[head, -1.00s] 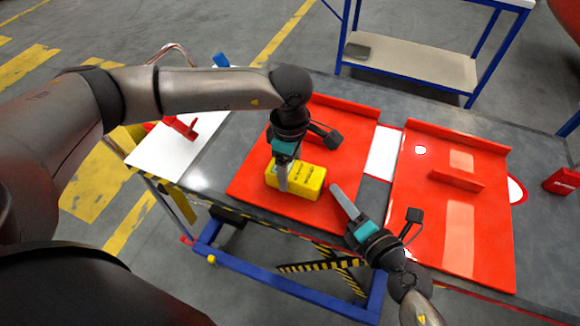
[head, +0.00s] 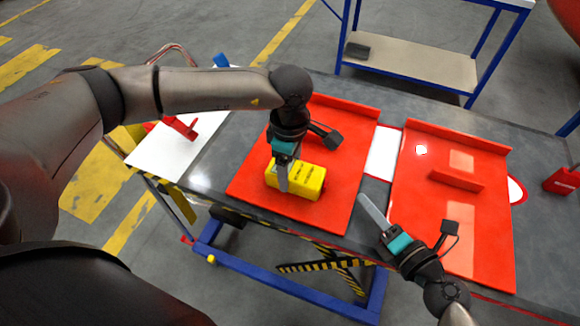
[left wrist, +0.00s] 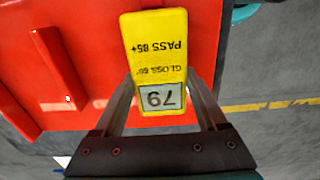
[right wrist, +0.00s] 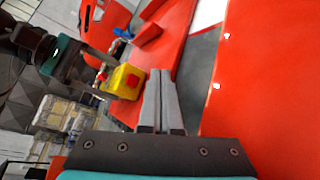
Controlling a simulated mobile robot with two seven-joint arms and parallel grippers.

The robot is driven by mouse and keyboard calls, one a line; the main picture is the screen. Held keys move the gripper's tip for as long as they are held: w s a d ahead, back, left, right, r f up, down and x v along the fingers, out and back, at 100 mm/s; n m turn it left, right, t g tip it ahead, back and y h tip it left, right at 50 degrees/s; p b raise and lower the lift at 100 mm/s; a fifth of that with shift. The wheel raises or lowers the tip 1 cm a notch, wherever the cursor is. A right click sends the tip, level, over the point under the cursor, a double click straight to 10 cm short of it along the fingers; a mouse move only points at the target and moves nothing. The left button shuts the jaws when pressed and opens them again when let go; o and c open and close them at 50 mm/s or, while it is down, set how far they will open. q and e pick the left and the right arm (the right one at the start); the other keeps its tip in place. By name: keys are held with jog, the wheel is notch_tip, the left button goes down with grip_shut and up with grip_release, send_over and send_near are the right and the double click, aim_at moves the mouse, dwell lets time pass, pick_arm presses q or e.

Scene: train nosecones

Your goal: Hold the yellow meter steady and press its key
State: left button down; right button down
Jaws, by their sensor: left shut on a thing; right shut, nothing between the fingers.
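The yellow meter (head: 308,183) stands on the left red panel (head: 345,210). My left gripper (head: 283,178) comes down on it from above and is shut on it. In the left wrist view the meter (left wrist: 158,55) lies between the fingers, its display reading 79 upside down, with "GLOSS" and "PASS 85+" printed beside it. In the right wrist view the meter (right wrist: 122,88) shows a red key (right wrist: 132,80) on its near end. My right gripper (head: 366,202) is shut and empty, right of the meter and apart from it; its fingers (right wrist: 160,88) are together.
A second red panel (head: 420,220) with a raised red bar (head: 457,180) lies to the right. A grey table strip (head: 372,188) separates the panels. A small red box (head: 562,181) stands at the far right. A blue-framed shelf (head: 420,66) stands behind.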

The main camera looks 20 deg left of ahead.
aim_at(290, 169)
pick_arm(q)
jog(key=shift+s+f, duration=0.15)
pick_arm(e)
jog(key=shift+d, duration=0.35)
pick_arm(q)
grip_release()
pick_arm(e)
jog(key=shift+w, duration=0.1)
pick_arm(q)
jog(key=shift+r, duration=0.45)
notch_tip(290, 169, up, 11)
